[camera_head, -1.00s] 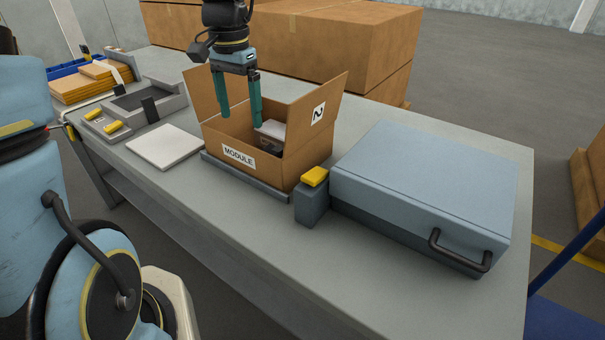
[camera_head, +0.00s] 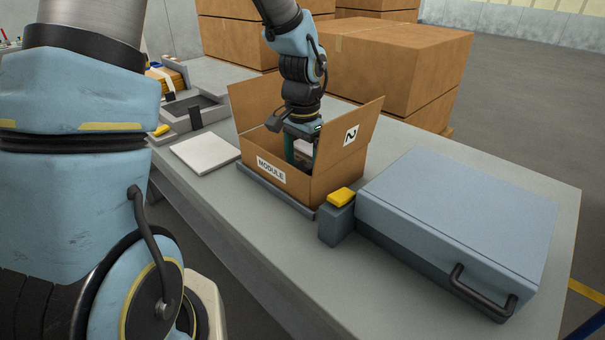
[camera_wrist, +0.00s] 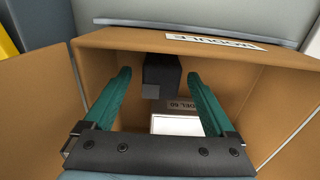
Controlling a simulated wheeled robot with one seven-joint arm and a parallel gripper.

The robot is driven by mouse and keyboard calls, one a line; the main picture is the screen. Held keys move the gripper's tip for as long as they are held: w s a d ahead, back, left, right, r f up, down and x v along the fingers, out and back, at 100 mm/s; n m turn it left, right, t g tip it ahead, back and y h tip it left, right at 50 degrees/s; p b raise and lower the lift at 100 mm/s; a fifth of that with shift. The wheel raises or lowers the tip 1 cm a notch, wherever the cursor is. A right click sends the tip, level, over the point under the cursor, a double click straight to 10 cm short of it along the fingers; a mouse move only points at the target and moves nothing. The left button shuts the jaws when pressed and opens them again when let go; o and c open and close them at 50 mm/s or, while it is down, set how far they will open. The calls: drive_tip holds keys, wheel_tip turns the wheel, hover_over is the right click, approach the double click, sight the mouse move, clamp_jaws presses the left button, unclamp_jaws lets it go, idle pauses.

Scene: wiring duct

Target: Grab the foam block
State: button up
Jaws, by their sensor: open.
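An open cardboard box (camera_head: 318,190) marked MODULE stands on the bench. My gripper (camera_head: 302,158) reaches down into it, its green fingers partly hidden by the box walls. In the wrist view, a dark grey block (camera_wrist: 162,72), which looks like the foam block, sits near the box's labelled wall. The open gripper (camera_wrist: 159,76) has a finger on either side of the block's line, with a gap on both sides. Whether the fingertips are level with the block is unclear. A white-topped item (camera_wrist: 177,125) with a printed label lies in the box, nearer the wrist.
The box flaps stand up around my wrist. A yellow-topped grey block (camera_head: 340,212) and a large blue-grey case (camera_head: 462,225) are to the right of the box. A white slab (camera_head: 205,152) lies to its left. Large cartons (camera_head: 400,75) stand behind.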

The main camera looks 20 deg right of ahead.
drive_tip(key=shift+f, duration=0.7)
drive_tip(key=shift+c, duration=0.3)
drive_tip(key=c, duration=1.3)
drive_tip(key=shift+c, duration=0.2)
drive_tip(key=shift+r, duration=0.1)
